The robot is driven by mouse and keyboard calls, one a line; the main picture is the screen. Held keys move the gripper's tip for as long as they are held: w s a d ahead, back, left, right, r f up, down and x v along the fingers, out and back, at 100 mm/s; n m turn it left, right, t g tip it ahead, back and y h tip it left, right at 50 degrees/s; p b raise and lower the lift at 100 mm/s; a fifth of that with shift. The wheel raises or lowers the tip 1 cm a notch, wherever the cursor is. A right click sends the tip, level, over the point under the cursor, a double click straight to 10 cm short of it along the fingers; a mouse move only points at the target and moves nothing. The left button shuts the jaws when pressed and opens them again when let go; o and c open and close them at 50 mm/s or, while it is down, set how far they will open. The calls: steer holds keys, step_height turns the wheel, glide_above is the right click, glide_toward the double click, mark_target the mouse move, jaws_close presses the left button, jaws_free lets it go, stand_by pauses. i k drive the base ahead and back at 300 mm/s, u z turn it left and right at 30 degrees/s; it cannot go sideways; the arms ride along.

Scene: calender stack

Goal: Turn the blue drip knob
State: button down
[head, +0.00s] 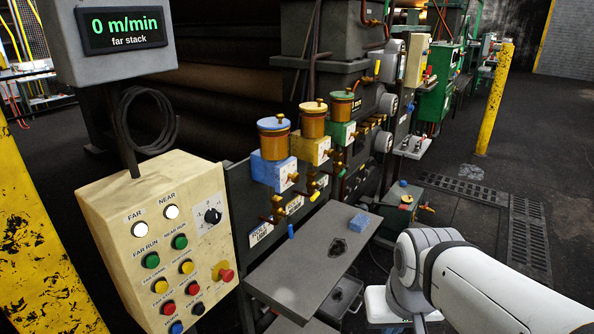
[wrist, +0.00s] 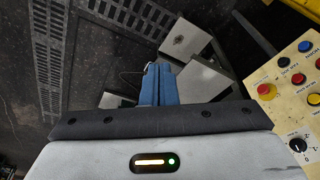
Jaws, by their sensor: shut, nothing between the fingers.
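The blue drip oiler has a blue block (head: 273,171) under an amber cup with a blue lid (head: 271,124). It stands at the left end of a row of three oilers in the head view. A small brass knob (head: 293,178) sits on its front right face, and I cannot tell if this is the drip knob. In the wrist view, the blue fingers of my gripper (wrist: 158,70) are shut and empty, pointing over the floor and grey boxes. The blue oiler does not show there. In the head view my white arm is at lower right, well away from the oiler; the fingertips are not visible there.
A yellow oiler (head: 313,149) and a green oiler (head: 342,133) stand beside the blue one. A grey shelf (head: 300,275) with a blue block juts out below. A cream control panel (head: 160,240) stands left, also in the wrist view (wrist: 300,85). Yellow posts flank the area.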

mark_target(295, 177)
steer(key=u, duration=1.65)
steer(key=k, duration=1.4)
steer(key=z, duration=1.4)
steer(key=i, duration=1.65)
steer(key=z, duration=0.05)
